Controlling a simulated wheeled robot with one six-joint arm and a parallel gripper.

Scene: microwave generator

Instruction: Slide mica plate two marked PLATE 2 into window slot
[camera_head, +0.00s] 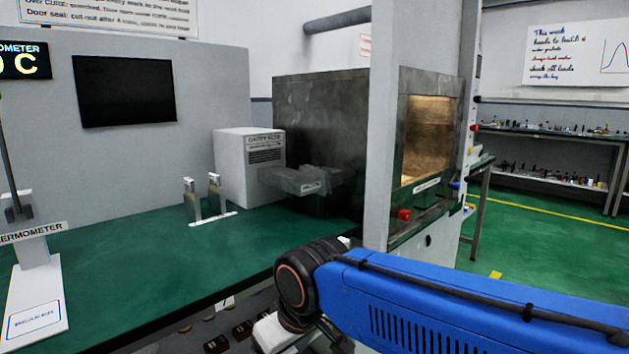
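I cannot make out a plate marked PLATE 2 in this view. A dark grey metal fitting (312,180) with a small label juts out from the left side of the dark metal oven box (322,120). I cannot tell whether it holds the window slot. A small holder with two upright metal posts (203,197) stands on the green bench (150,250), left of the fitting. My blue arm reaches in from the lower right, and its black joint is at the bench's front edge. My gripper is not visible; the arm runs down out of the picture.
A thermometer stand (38,275) is at the left. The oven's lit opening (428,138) faces right, behind a grey upright panel (381,120). Small dark labelled items (240,330) show below the bench edge. The bench middle is clear.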

